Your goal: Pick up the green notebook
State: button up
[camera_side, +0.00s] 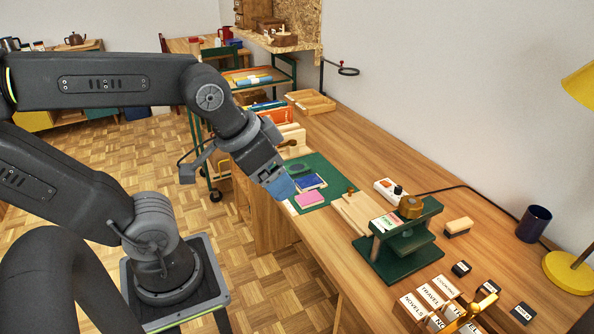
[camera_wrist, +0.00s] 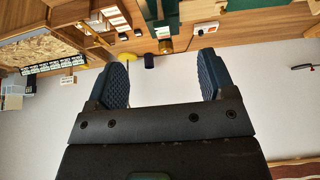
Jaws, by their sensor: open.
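My gripper (camera_side: 280,186) hangs above the near left edge of a dark green mat (camera_side: 326,172) on the bench in the side view. In the wrist view my gripper (camera_wrist: 162,78) is open, its two dark ribbed fingers apart with nothing between them. On the mat lie a pink notebook (camera_side: 311,198) and a blue notebook (camera_side: 312,181). A small dark green shape (camera_side: 301,168) lies behind them; I cannot tell if it is the green notebook. My gripper hides part of the mat's left side.
A wooden board (camera_side: 355,212) and a green press (camera_side: 402,250) stand right of the mat. Lettered blocks (camera_side: 432,296) sit at the front. A yellow lamp (camera_side: 570,268) and a dark cup (camera_side: 533,223) stand at right. The bench along the wall is partly bare.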

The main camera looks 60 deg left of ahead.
jog(key=o, duration=0.4)
jog(key=w+a+r+n+g, duration=0.1)
jog(key=w+a+r+n, duration=0.1)
jog(key=w+a+n, duration=0.3)
jog(key=w+a+r+g, duration=0.1)
jog(key=w+a+r, duration=0.1)
jog(key=w, duration=0.6)
jog(key=n+g, duration=0.4)
jog(key=n, duration=0.9)
send_over(299, 170)
notch_tip(299, 170, down, 24)
notch_tip(299, 170, down, 8)
jog(key=shift+r, duration=0.2)
jog(key=shift+d+f, duration=0.1)
jog(key=shift+f, duration=2.75)
